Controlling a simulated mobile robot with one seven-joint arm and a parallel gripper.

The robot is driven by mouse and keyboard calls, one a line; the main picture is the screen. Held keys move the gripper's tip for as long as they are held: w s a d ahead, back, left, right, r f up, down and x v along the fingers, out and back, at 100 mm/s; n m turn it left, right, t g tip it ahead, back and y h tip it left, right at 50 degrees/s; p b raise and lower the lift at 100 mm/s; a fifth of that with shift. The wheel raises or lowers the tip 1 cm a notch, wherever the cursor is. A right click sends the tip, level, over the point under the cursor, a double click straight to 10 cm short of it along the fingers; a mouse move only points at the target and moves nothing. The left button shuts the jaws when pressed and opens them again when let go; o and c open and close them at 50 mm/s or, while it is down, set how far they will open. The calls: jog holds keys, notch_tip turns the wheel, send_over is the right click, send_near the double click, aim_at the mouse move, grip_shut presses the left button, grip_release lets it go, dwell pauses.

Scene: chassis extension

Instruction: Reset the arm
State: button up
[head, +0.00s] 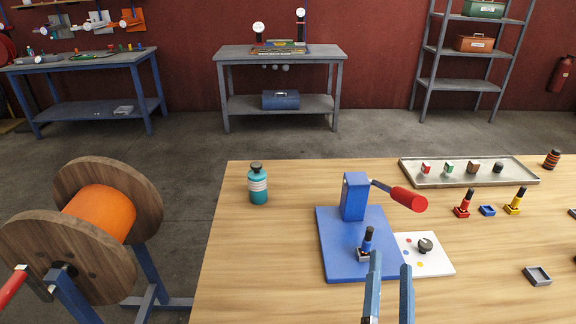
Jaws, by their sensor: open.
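My gripper (388,285) reaches in from the bottom edge in the head view. Its two blue-grey fingers stand apart with nothing visible between them. The fingertips appear just in front of a blue press-like device (335,250) on the wooden table. The device has a blue upright block (355,197) and a lever with a red handle (408,198) pointing right. A small dark-handled piece (367,242) stands upright on its base, close to the left finger. Most of my arm is out of view.
A white card (440,262) with a dark knob (425,246) lies beside the device. A teal bottle (258,185) stands at the table's back left. A metal tray (440,180) holds small coloured pieces. Red (463,204) and yellow (515,201) stamps stand at the right. A cable reel (100,215) stands left.

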jog(key=a+r+m+t+h+p, duration=0.1)
jog(key=a+r+m+h, duration=0.1)
jog(key=r+m, duration=0.85)
jog(key=a+r+m+t+h+p, duration=0.15)
jog(key=r+m, duration=0.45)
jog(key=r, duration=0.9)
jog(key=s+a+r+m+t+y, duration=0.2)
jog(key=s+a+r+m+y, duration=0.1)
jog(key=r, duration=0.6)
jog(key=s+a+r+m+t+y, duration=0.2)
jog(key=s+a+r+m+y, duration=0.2)
jog(key=a+r+m, duration=0.3)
notch_tip(320, 180, up, 3)
jog(key=shift+s+a+r+y, duration=0.1)
jog(key=shift+s+a+y, duration=0.1)
jog(key=shift+a+y, duration=0.65)
jog(key=shift+a+m+t, duration=0.1)
jog(key=shift+m+t, duration=0.15)
jog(key=shift+c, duration=0.3)
